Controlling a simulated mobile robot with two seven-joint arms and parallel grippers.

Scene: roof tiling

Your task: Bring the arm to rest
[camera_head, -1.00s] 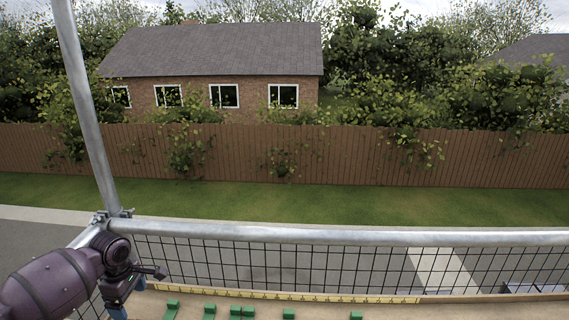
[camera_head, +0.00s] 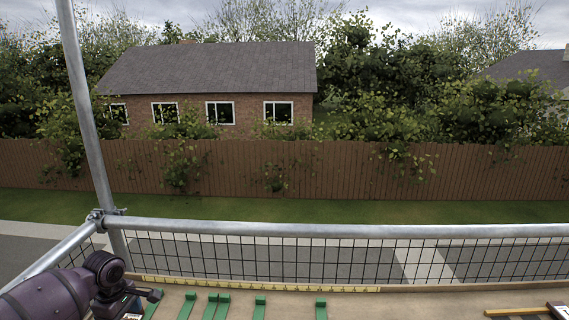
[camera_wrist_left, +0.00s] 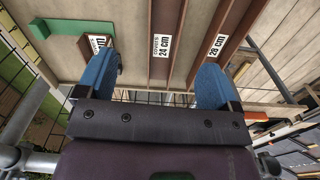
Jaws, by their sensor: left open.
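My left arm, dark purple, comes in at the lower left of the head view. Its gripper (camera_head: 132,306) is over the near edge of the wooden board. In the left wrist view my left gripper (camera_wrist_left: 160,85) has its two blue fingers wide apart with nothing between them. Beyond the fingers are brown strips with white labels, one reading 24 cm (camera_wrist_left: 161,46) and one reading 28 cm (camera_wrist_left: 217,45). A green piece (camera_wrist_left: 75,28) lies at the upper left there. My right gripper is not in view.
A metal guard rail (camera_head: 330,229) with black mesh runs along the far side. An upright pole (camera_head: 88,110) stands at the left. Several green pieces (camera_head: 260,307) and a yellow measuring strip (camera_head: 250,284) lie on the board (camera_head: 400,303). A yellow-edged item (camera_head: 515,311) lies at right.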

